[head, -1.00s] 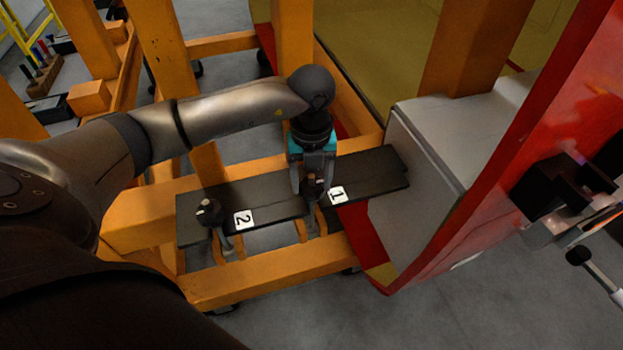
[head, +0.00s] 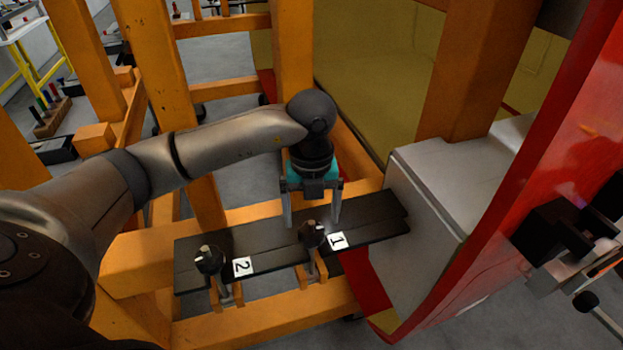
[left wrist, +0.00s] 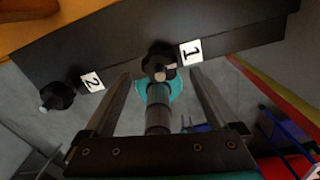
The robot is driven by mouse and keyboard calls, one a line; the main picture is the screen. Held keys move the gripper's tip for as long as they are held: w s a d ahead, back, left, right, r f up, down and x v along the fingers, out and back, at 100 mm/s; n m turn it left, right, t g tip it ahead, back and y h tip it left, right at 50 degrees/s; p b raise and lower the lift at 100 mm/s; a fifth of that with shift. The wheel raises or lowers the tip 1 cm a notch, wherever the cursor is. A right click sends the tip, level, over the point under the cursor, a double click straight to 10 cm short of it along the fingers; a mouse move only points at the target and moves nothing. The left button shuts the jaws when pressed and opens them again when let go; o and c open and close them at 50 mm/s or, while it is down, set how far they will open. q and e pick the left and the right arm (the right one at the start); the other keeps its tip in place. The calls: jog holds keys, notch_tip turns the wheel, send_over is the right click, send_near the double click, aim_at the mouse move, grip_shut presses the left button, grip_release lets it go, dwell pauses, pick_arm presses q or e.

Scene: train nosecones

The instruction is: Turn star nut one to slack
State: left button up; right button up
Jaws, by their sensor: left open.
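Star nut one (head: 312,233) is a black knob with a pale mark, on the dark bar (head: 270,252) beside the white label 1 (head: 337,240). My left gripper (head: 311,222) hangs over the bar just behind the nut in the head view, fingers spread wide and empty. In the left wrist view, star nut one (left wrist: 161,62) shows beyond the fingertips (left wrist: 160,74), roughly centred between the two fingers and apart from them. Star nut two (head: 210,259) sits further left beside label 2 (head: 243,266); it also shows in the wrist view (left wrist: 56,96). My right gripper does not show.
The bar lies across an orange frame (head: 265,312) with upright posts (head: 292,50). A pale grey block (head: 425,200) and a large red panel (head: 500,200) stand close on the right. Another black clamp (head: 560,235) is at the far right.

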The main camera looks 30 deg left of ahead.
pick_arm(q)
notch_tip(320, 180, up, 11)
dwell(0.3)
dwell(0.5)
